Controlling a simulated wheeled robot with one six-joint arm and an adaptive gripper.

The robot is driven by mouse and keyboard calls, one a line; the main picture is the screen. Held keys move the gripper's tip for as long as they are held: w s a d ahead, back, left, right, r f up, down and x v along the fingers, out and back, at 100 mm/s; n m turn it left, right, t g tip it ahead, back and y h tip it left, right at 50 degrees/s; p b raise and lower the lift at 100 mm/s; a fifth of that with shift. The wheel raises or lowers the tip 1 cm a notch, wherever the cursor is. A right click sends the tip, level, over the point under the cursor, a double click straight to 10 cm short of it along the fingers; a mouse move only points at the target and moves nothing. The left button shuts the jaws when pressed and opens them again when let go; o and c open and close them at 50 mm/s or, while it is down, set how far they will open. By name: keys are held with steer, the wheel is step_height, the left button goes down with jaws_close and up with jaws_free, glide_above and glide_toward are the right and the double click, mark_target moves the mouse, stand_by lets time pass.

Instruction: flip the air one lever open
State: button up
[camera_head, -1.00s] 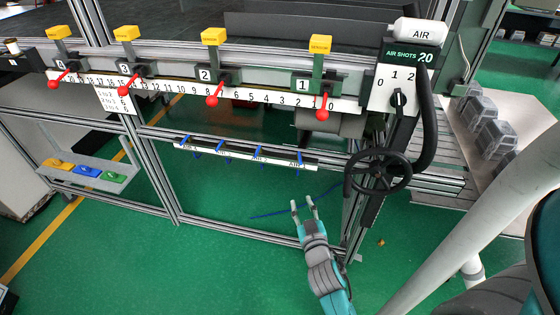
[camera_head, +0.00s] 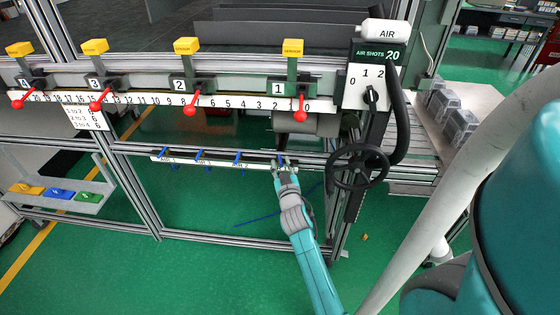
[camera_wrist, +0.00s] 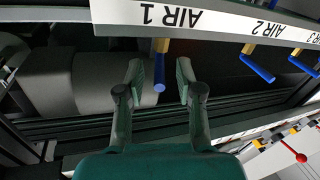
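The AIR 1 lever (camera_wrist: 160,72) is a blue handle on a brass stem. In the wrist view it hangs from the white label strip (camera_wrist: 200,20), upside down there, beneath the words AIR 1. My gripper (camera_wrist: 159,75) is open, with one finger on each side of the lever; I cannot tell whether either touches it. In the head view my gripper (camera_head: 284,165) is at the right end of the label strip (camera_head: 210,162) and covers most of the AIR 1 lever. The AIR 2 lever (camera_wrist: 258,68) is beside it, similar and apart from my fingers.
The black handwheel (camera_head: 361,167) stands just right of my gripper. Above are the numbered rail (camera_head: 235,101) and red-handled stops, including stop 1's red handle (camera_head: 300,105). A grey cylinder (camera_wrist: 75,82) lies close behind the lever. Open floor (camera_head: 215,205) lies below the strip.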

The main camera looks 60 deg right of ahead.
steer(key=shift+x, duration=1.25)
jaws_close()
steer(key=shift+w+a+f+m+g+h, duration=0.1)
steer(key=shift+m+g+h, duration=0.25)
steer(key=shift+g, duration=0.25)
steer(key=shift+w+m+g+h, duration=0.15)
steer(key=shift+m+g+h, duration=0.3)
steer(key=shift+g, duration=0.15)
steer(key=shift+w+a+m+g+h, duration=0.15)
steer(key=shift+m+g+h, duration=0.35)
steer(key=shift+m+g, duration=0.5)
